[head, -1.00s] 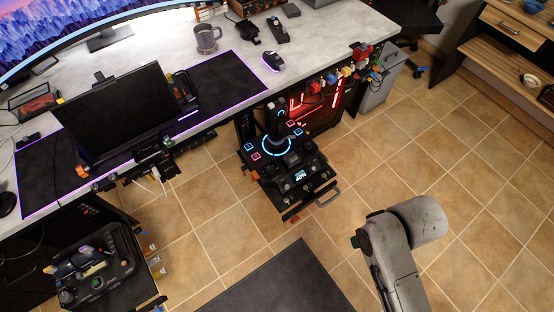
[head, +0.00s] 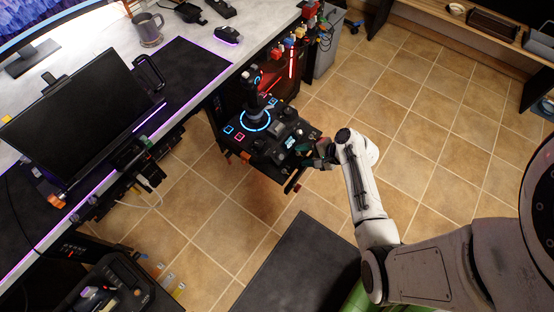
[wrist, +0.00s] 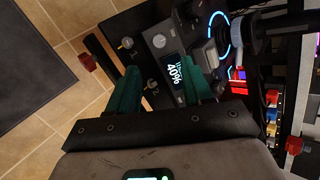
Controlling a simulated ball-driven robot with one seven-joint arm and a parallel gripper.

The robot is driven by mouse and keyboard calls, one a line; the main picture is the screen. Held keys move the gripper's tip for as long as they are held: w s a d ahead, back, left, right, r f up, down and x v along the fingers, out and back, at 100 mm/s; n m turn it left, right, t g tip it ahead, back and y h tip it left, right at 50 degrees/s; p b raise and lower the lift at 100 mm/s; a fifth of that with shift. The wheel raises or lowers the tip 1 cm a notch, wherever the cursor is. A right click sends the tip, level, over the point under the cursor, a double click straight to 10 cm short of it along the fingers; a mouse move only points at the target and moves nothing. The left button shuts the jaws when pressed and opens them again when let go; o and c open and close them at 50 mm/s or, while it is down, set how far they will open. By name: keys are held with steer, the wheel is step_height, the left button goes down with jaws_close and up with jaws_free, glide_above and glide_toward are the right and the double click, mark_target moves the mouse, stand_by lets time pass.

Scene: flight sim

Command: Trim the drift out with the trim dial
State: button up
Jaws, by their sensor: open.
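A black flight-stick panel (head: 265,135) with a joystick and a blue glowing ring extends from under the desk. In the head view my gripper (head: 322,155) is at the panel's right front corner.
A dark bar handle with a red end (wrist: 88,62) sticks out from the panel edge. The desk (head: 185,22) with a black monitor (head: 85,115) is at left. A dark mat (head: 300,265) lies on the tiled floor, which is clear to the right.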

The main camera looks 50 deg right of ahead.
mark_target(282, 157)
steer(key=b+x, duration=0.2)
steer(key=x, duration=0.8)
steer(key=shift+a+f, duration=0.1)
jaws_close()
